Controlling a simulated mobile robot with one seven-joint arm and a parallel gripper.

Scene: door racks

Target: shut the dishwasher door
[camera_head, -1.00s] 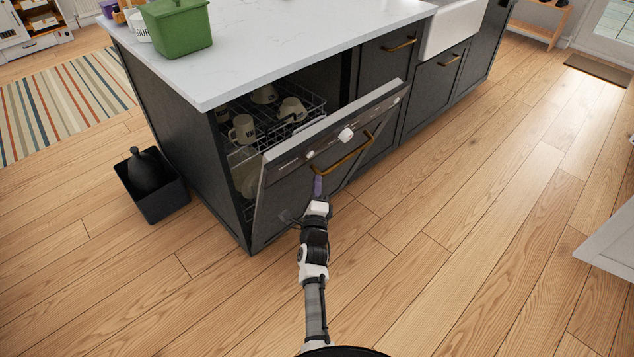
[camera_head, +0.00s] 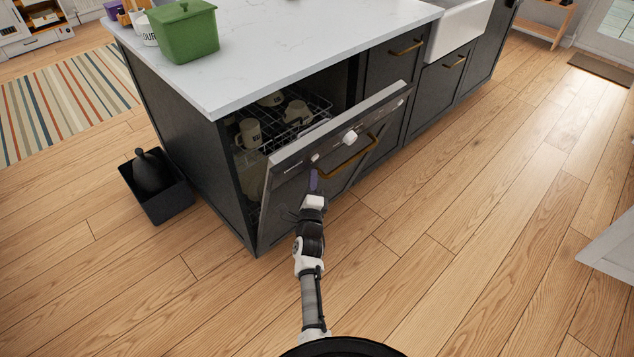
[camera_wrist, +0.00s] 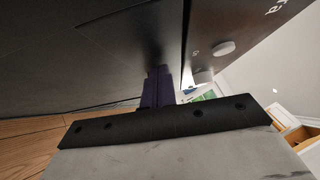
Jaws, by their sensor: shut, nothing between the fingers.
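The dishwasher door (camera_head: 290,207) is dark with a brass bar handle (camera_head: 348,158) and a grey control strip with a white knob (camera_head: 350,138). It stands partly open, its top edge tilted out from the cabinet. Behind it, a rack (camera_head: 300,125) with mugs and dishes shows in the opening. My gripper (camera_head: 313,182) is shut and empty at the outer face of the door, below the control strip and left of the handle. In the wrist view, the purple fingers (camera_wrist: 158,88) are together and reach the dark door panel (camera_wrist: 90,60); exact contact is hard to tell.
The white worktop (camera_head: 290,50) overhangs the opening and bears a green bin (camera_head: 185,35). A black bin (camera_head: 155,190) with a dark object stands on the floor at left. The wooden floor (camera_head: 480,230) right of my arm is clear.

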